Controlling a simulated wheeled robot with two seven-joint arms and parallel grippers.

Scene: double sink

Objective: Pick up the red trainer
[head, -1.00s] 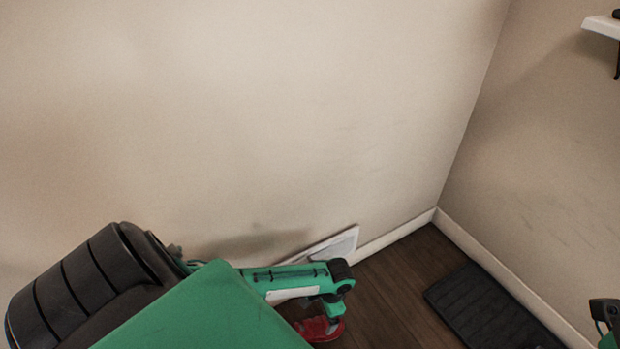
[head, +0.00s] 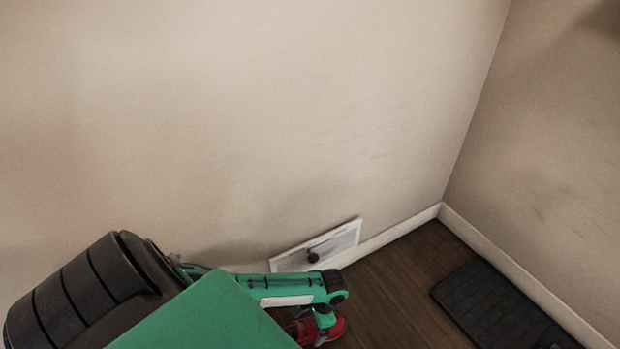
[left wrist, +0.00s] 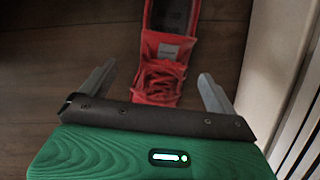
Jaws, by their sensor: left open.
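The red trainer (left wrist: 160,70) lies on the wooden floor in the left wrist view, its laces facing up and its dark opening at the top of the picture. My left gripper (left wrist: 155,80) is open, with one finger on each side of the laced part and gaps visible between fingers and shoe. The toe end is hidden behind the gripper body. In the head view the trainer (head: 334,329) shows only in part, red beneath my left gripper (head: 322,335) and forearm. The fingertips cannot be made out there. My right gripper is out of view.
A black ridged mat (head: 495,310) lies to the right. The wooden floor (head: 400,290) between is clear.

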